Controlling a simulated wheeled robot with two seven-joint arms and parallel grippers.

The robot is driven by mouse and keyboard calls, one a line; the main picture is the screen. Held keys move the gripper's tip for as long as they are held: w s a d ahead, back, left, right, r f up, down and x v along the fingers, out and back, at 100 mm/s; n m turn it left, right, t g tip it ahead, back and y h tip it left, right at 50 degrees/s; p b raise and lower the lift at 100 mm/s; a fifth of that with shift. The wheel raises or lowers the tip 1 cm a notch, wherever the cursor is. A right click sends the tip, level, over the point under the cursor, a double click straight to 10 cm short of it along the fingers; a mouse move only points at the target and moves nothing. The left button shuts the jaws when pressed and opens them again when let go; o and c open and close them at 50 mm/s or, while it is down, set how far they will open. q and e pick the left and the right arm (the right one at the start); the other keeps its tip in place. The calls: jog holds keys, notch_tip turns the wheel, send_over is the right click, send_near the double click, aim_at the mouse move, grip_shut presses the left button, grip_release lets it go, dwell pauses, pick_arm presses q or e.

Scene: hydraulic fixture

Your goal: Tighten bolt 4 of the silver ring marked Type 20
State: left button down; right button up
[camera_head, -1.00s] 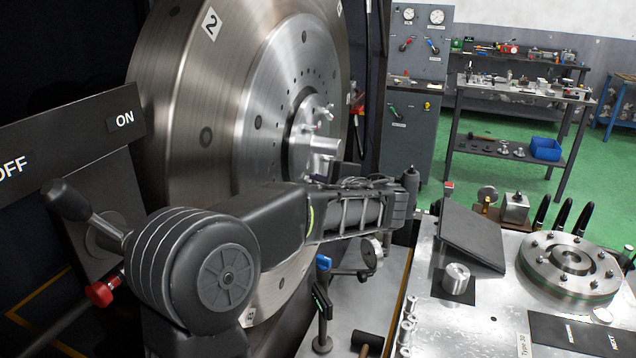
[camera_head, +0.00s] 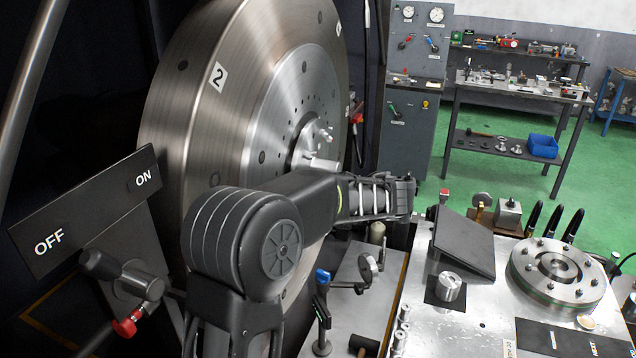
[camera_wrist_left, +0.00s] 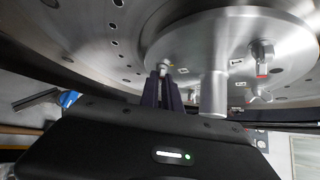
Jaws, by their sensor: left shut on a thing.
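A silver hub ring (camera_wrist_left: 195,35) with a central shaft (camera_wrist_left: 214,85) and several bolts fills the upper wrist view. My left gripper (camera_wrist_left: 163,75) has its dark fingers closed around a bolt (camera_wrist_left: 164,67) at the ring's left. Other bolts (camera_wrist_left: 262,52) stick out to the right, with small markings too small to read. In the head view the hub (camera_head: 318,150) sits at the middle of the big disc, partly behind my left arm. The left fingertips are hidden there. The Type 20 mark is not legible. My right gripper is not in view.
The big steel disc (camera_head: 218,120) stands close to my arm. An ON/OFF panel (camera_head: 90,215) with a lever is at the left. A metal bench (camera_head: 470,310) at the right bears a bolted round flange (camera_head: 590,294). A blue-handled clamp (camera_head: 322,276) stands below my forearm.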

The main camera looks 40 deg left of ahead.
pick_arm(q)
jog(key=shift+w+a+r+m+g+h+p, duration=0.1)
jog(key=shift+w+m+g+h+p, duration=0.1)
jog(key=shift+m+g+h+p, duration=0.85)
jog(key=shift+w+r+m+g+h+p, duration=0.15)
jog(key=shift+m+g+p, duration=0.5)
jog(key=shift+g+p, duration=0.85)
jog(key=shift+f+g, duration=0.1)
jog(key=shift+g, duration=0.15)
jog(key=c, duration=1.6)
grip_release()
jog(key=shift+w, duration=0.1)
jog(key=shift+o, duration=0.2)
